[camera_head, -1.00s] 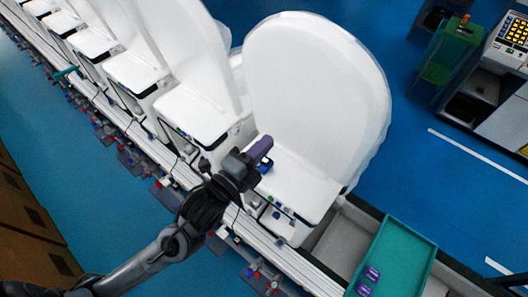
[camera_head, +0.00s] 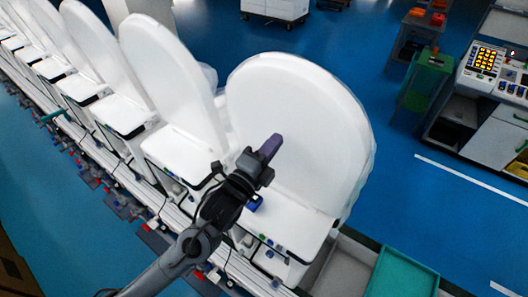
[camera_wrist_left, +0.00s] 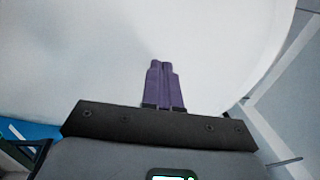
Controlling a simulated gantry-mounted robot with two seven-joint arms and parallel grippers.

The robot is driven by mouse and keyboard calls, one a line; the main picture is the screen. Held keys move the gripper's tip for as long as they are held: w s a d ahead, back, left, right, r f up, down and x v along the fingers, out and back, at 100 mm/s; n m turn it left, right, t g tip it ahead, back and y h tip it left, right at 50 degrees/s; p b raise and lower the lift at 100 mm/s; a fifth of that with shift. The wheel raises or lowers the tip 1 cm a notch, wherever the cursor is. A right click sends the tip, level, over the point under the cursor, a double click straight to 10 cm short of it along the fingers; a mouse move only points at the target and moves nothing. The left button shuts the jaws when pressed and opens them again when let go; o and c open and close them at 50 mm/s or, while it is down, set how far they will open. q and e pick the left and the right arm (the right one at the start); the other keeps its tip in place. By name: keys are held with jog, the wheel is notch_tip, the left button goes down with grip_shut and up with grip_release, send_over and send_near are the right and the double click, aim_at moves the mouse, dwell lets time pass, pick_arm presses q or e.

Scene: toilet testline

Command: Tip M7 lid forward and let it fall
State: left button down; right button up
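The nearest toilet's large white lid (camera_head: 305,115) stands raised and leans back slightly; no M7 label is readable. The white seat top (camera_head: 290,222) of that unit lies below it. My left gripper (camera_head: 272,147) is in front of the lid, above the seat top, with its purple fingers pointing up toward the lid. In the left wrist view the fingers (camera_wrist_left: 165,68) are together and empty, with the white lid surface (camera_wrist_left: 90,50) filling the background. I cannot tell whether the fingertips touch the lid. My right gripper is not in view.
A row of similar toilets with raised lids (camera_head: 165,75) runs to the far left along the rail. A teal tray (camera_head: 402,275) lies at the near right end. A control console (camera_head: 490,70) stands at the right. Blue floor is open behind the lid.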

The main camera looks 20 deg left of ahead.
aim_at(287, 128)
pick_arm(q)
jog(key=shift+w, duration=0.35)
jog(key=shift+w+d, duration=0.1)
jog(key=shift+x, duration=1.2)
jog(key=shift+p+x, duration=0.4)
jog(key=shift+x, duration=2.6)
jog(key=shift+p+v, duration=0.35)
jog(key=shift+v, duration=2.25)
